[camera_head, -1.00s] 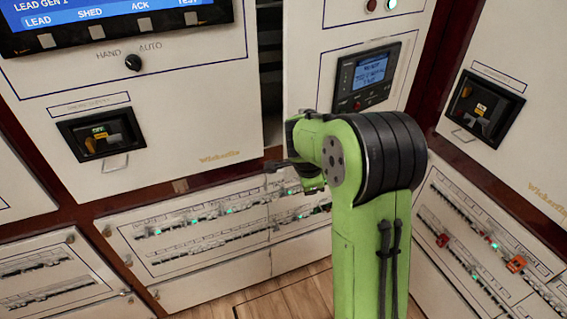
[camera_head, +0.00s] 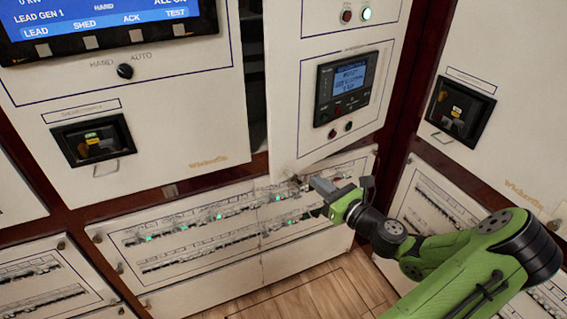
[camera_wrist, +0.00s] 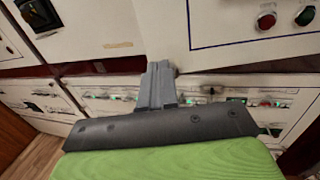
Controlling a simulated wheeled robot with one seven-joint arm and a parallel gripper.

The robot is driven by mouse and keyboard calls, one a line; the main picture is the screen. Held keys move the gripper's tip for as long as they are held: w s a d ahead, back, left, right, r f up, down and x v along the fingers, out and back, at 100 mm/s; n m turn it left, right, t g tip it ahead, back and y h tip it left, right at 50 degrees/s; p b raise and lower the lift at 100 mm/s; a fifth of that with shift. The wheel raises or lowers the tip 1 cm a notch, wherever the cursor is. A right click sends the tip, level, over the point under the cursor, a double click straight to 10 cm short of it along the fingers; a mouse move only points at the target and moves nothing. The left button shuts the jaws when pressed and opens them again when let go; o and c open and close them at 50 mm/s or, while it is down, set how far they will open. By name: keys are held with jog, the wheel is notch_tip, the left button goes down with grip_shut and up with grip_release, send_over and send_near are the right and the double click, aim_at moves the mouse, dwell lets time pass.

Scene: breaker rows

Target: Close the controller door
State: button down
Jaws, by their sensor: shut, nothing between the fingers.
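The controller door (camera_head: 290,140) is the white panel with a small lit display, just right of centre in the head view. It stands ajar: a dark gap runs along its left edge and its bottom edge slants out from the cabinet. My gripper (camera_head: 316,184) is shut and empty, pointing left just below the door's bottom edge. I cannot tell whether it touches the door. In the wrist view the closed fingers (camera_wrist: 160,72) point at the cabinet front, with the door (camera_wrist: 235,25) at upper right.
A breaker-row panel (camera_head: 215,262) lies below the door. A fixed panel with a large screen (camera_head: 95,18) stands left of the gap. Another panel with a black breaker (camera_head: 458,108) stands at right, angled inward. Wooden floor (camera_head: 325,290) shows below.

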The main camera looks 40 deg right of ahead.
aim_at(282, 155)
jog(key=w, duration=0.4)
jog(key=w+b, duration=0.1)
jog(key=w, duration=0.7)
jog(key=shift+w+d+b, duration=0.2)
jog(key=shift+d+b, duration=0.1)
jog(key=shift+w+p, duration=0.25)
jog(key=shift+p, duration=0.05)
jog(key=w+d+m+h+p, duration=0.1)
jog(key=w+m+h+p, duration=0.2)
jog(key=w+p, duration=0.6)
jog(key=w+r+h, duration=0.1)
jog(key=w, duration=0.2)
jog(key=shift+w+d+g+h, duration=0.2)
jog(key=shift+w+g+h, duration=0.05)
jog(key=shift+g+h, duration=0.05)
